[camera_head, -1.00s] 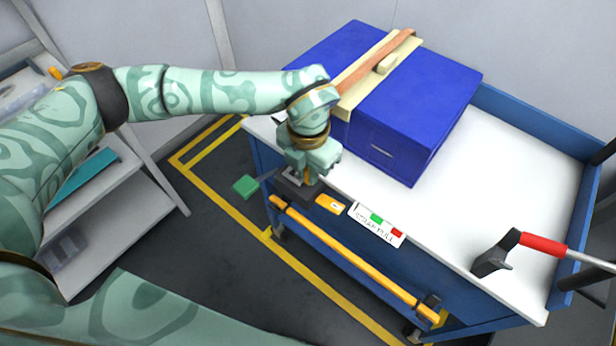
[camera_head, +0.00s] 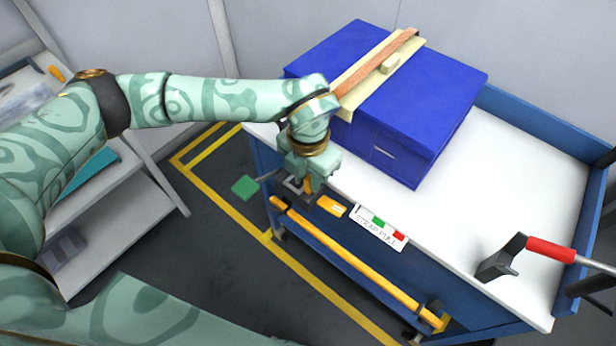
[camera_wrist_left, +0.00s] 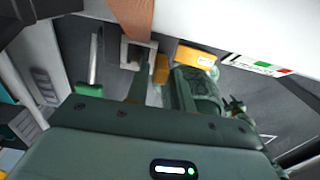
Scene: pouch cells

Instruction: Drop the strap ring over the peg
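An orange-brown strap (camera_head: 372,66) runs over the blue box. In the left wrist view its end (camera_wrist_left: 133,14) meets a pale square strap ring (camera_wrist_left: 126,52), which also shows in the head view (camera_head: 291,184). My left gripper (camera_head: 306,190) is at the cart's near left edge, its fingers closed about a small orange tab (camera_wrist_left: 161,68) beside the ring; they partly hide both. A thin metal peg (camera_wrist_left: 94,60) with a green end plate (camera_head: 245,187) is left of the ring. The ring looks apart from the peg. My right gripper is out of view.
The blue box (camera_head: 425,110) stands on the white-topped cart (camera_head: 500,165). An orange block (camera_head: 332,206) and a STRAP PULL label (camera_head: 378,227) are on the near edge, above a yellow rail (camera_head: 350,262). A red-gripped black tool (camera_head: 548,249) lies at right. A grey shelf stands left.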

